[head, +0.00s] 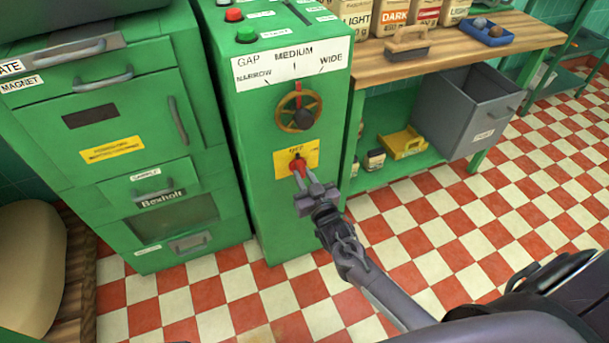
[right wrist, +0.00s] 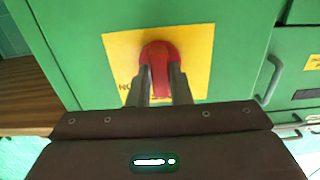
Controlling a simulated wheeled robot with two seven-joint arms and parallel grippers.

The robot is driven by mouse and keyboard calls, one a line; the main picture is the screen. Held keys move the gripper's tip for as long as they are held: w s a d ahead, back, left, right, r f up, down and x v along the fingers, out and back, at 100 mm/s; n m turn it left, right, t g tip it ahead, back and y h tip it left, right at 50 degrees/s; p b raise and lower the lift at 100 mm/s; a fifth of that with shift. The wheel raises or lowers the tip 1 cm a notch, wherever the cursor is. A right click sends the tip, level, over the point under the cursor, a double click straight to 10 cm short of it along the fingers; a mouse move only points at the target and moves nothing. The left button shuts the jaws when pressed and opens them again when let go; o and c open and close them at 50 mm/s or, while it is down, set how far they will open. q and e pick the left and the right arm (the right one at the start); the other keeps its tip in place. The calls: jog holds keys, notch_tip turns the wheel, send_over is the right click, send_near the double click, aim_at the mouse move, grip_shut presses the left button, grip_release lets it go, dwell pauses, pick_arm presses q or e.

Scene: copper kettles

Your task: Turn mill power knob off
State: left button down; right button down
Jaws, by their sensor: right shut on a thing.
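The mill power knob (head: 298,164) is red and sits on a yellow plate (head: 312,158) on the front of the green mill cabinet (head: 262,190). My right gripper (head: 299,173) is at the knob, with its fingers on either side of it. In the right wrist view the red knob (right wrist: 160,62) stands between the two fingertips (right wrist: 160,85), its handle pointing toward the gripper's body. The gripper is shut on the knob. The plate's lettering is partly hidden by the knob and fingers. My left gripper is not in view.
Above the knob are a gap handwheel (head: 298,112) and a red button (head: 234,15) and green button (head: 246,35). The checkered floor (head: 440,215) is clear.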

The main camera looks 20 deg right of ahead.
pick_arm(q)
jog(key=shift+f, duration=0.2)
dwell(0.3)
pick_arm(e)
jog(key=c, duration=1.3)
grip_release()
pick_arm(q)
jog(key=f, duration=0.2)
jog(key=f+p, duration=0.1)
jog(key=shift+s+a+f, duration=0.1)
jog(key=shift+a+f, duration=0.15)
pick_arm(e)
jog(key=s, duration=0.7)
jog(key=shift+s, duration=0.4)
